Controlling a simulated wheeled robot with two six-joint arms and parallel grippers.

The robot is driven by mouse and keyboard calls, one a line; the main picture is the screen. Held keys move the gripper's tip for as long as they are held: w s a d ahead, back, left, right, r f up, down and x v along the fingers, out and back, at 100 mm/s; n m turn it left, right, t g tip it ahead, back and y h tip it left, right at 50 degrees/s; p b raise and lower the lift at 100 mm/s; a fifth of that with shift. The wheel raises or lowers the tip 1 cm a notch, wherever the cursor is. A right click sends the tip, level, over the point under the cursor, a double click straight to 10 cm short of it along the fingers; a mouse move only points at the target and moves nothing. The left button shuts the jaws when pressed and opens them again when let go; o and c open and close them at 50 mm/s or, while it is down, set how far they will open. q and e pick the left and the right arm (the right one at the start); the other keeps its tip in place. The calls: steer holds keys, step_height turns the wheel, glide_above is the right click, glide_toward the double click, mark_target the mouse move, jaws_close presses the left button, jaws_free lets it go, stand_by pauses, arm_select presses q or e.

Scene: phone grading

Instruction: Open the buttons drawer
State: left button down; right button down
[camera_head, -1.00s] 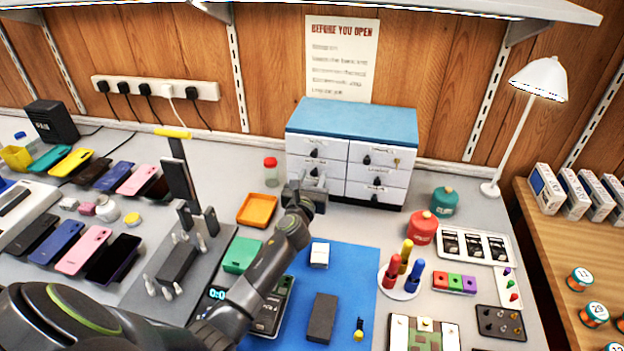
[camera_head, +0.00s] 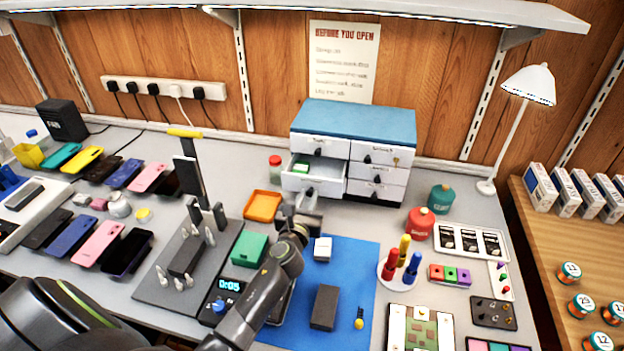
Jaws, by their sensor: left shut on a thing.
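The drawer cabinet (camera_head: 370,118) with a blue top stands against the back wall. In its left column, a drawer below the top one, the open drawer (camera_head: 313,187), is pulled out toward me. A green and white item (camera_head: 301,180) lies in it. I cannot read the drawer labels. My left gripper (camera_head: 306,200) is at the front of this open drawer, shut on its handle, which the fingers mostly hide. The top left drawer (camera_head: 322,146) and the right column drawers (camera_head: 376,173) look closed. My right gripper is not in view.
An orange tray (camera_head: 263,205) and a red-lidded jar (camera_head: 275,167) stand left of the open drawer. A red container (camera_head: 420,223) and a white lamp (camera_head: 487,187) stand to the right. A blue mat (camera_head: 345,265) lies in front, with a white box (camera_head: 322,249) on it.

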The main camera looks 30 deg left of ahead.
arm_select(q)
steer(key=shift+s+d+r, duration=0.1)
steer(key=shift+s+d, duration=0.1)
steer(key=shift+s, duration=0.45)
steer(key=shift+s+d+f+p, duration=0.1)
steer(key=shift+s+f+p, duration=0.15)
steer(key=shift+s, duration=0.35)
steer(key=shift+s+d+r, duration=0.1)
steer(key=shift+s+r, duration=0.05)
steer(key=shift+s, duration=0.1)
steer(key=shift+w, duration=0.1)
steer(key=c, duration=1.3)
jaws_free()
steer(key=shift+c, duration=0.2)
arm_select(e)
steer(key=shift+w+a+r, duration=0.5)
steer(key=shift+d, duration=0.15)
